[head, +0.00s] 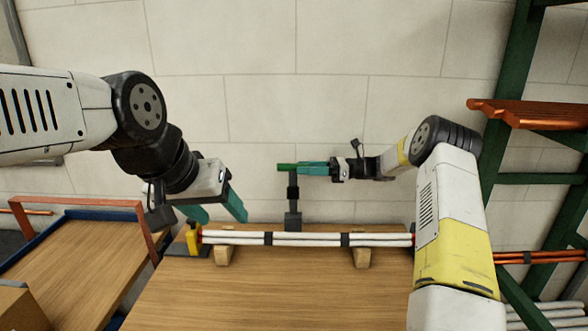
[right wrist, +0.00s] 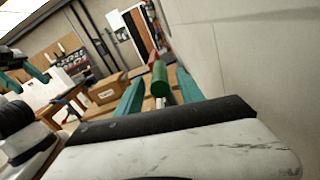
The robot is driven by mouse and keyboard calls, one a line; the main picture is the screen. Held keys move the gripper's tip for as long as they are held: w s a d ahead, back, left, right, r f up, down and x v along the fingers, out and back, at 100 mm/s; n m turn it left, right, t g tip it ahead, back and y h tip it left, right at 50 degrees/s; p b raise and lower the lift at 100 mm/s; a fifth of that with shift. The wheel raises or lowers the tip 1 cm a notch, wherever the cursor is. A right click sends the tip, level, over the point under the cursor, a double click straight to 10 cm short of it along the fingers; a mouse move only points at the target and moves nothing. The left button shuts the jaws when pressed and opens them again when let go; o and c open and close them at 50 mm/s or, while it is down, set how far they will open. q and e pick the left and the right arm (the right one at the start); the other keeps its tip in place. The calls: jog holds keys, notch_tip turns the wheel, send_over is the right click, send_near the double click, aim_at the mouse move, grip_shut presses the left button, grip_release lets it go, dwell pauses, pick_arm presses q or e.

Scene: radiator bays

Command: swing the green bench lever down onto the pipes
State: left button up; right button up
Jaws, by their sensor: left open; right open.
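The green bench lever (head: 286,166) stands upright behind the pipes, its green grip lying crosswise on top of a dark stem (head: 293,192). The white pipes (head: 305,239) lie level across the bench in front of the stem. My right gripper (head: 310,168) is open at the right end of the green grip. In the right wrist view the green grip (right wrist: 159,78) shows between its two teal fingers (right wrist: 158,95); I cannot tell whether they touch it. My left gripper (head: 218,212) is open and empty, above the left end of the pipes.
Wooden blocks (head: 361,257) sit under the pipes on the wooden bench (head: 290,295). A yellow piece (head: 193,240) stands at the pipes' left end. A cart with an orange handle (head: 75,202) is at left. A green rack (head: 497,150) with copper pipes stands at right. A pale wall is close behind.

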aim_at(294, 170)
jog(key=shift+a, duration=1.95)
grip_shut()
